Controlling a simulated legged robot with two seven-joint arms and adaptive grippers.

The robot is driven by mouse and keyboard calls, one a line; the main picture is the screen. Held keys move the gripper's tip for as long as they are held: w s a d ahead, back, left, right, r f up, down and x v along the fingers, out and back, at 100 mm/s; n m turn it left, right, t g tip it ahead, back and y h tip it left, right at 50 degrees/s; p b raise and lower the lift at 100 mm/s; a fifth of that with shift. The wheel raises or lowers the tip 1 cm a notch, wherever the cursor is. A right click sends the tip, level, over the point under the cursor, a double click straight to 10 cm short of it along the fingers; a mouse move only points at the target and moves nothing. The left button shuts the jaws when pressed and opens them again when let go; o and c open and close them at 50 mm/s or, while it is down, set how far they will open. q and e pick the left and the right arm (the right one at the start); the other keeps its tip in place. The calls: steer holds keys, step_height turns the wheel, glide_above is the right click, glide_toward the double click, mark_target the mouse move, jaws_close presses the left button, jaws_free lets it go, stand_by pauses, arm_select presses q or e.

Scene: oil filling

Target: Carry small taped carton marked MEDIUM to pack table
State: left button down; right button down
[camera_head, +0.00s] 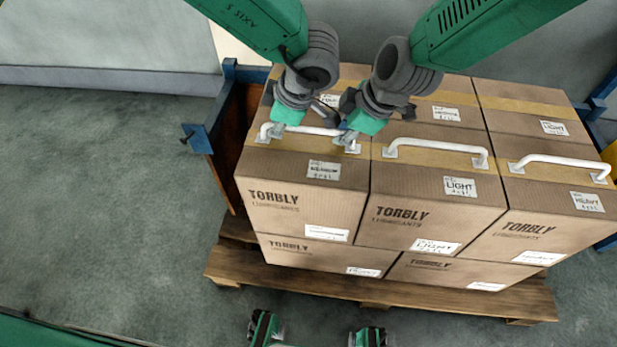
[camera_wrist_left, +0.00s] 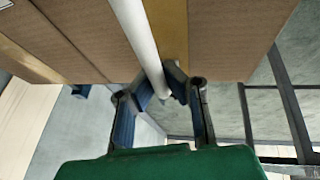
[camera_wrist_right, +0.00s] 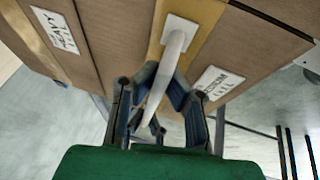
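The taped carton (camera_head: 305,190) with a white handle is the front left one in the top layer of a stack. Its small label is blurred in the head view; the right wrist view shows an upside-down label (camera_wrist_right: 219,82) that seems to read MEDIUM. My left gripper (camera_head: 278,133) is at the left end of the white handle (camera_wrist_left: 140,38), its fingers closed in on either side of it. My right gripper (camera_head: 349,137) is at the right end, its fingers likewise around the handle (camera_wrist_right: 172,52). The carton rests level on the stack.
A LIGHT carton (camera_head: 430,210) stands directly to the right, then a HEAVY carton (camera_head: 545,215). More cartons lie behind and below on a wooden pallet (camera_head: 300,283). A blue-framed rack post (camera_head: 197,139) stands close on the left. The floor (camera_head: 100,200) further left is clear.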

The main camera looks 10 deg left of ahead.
arm_select(q)
steer(key=shift+w+a+r, duration=0.2)
steer(key=shift+w, duration=0.05)
arm_select(e)
steer(key=shift+w+a+r, duration=0.2)
steer(key=shift+w+a, duration=0.05)
arm_select(q)
steer(key=shift+r, duration=0.1)
arm_select(e)
steer(key=shift+r, duration=0.1)
arm_select(q)
steer(key=shift+r, duration=0.1)
arm_select(e)
steer(key=shift+r, duration=0.1)
